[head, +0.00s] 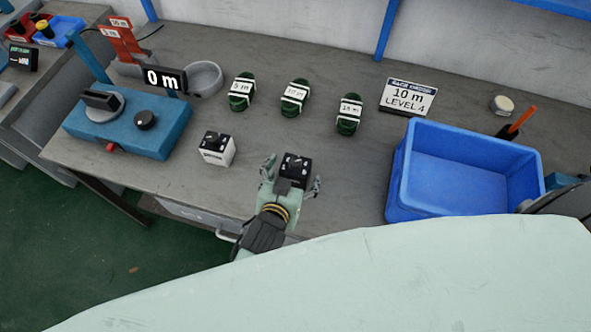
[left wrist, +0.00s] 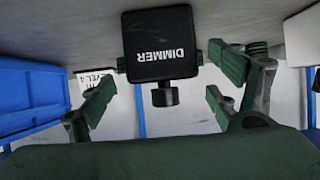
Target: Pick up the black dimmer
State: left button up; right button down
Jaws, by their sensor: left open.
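The black dimmer (head: 296,164) stands on the grey bench near its front edge, with a knob on its top. My left gripper (head: 291,183) is open around it, one finger to each side. In the left wrist view the black dimmer (left wrist: 161,40) shows its "DIMMER" face and knob, upside down, between the spread fingers of my left gripper (left wrist: 162,88). A gap shows between the fingers and the dimmer's sides; whether any pad touches it, I cannot tell. My right gripper is not in view.
A white dimmer (head: 217,150) stands to the left. Several green cable coils (head: 294,98) lie behind. A blue bin (head: 456,208) stands to the right, near a "10 m LEVEL 4" sign (head: 408,97). A blue machine (head: 128,125) is at the left. Bare bench separates them.

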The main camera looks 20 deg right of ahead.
pick_arm(q)
jog(key=shift+x, duration=1.85)
jog(key=shift+a, duration=0.15)
jog(key=c, duration=1.3)
jog(key=shift+r, duration=0.1)
jog(key=shift+c, duration=0.6)
jog(key=shift+r, duration=0.1)
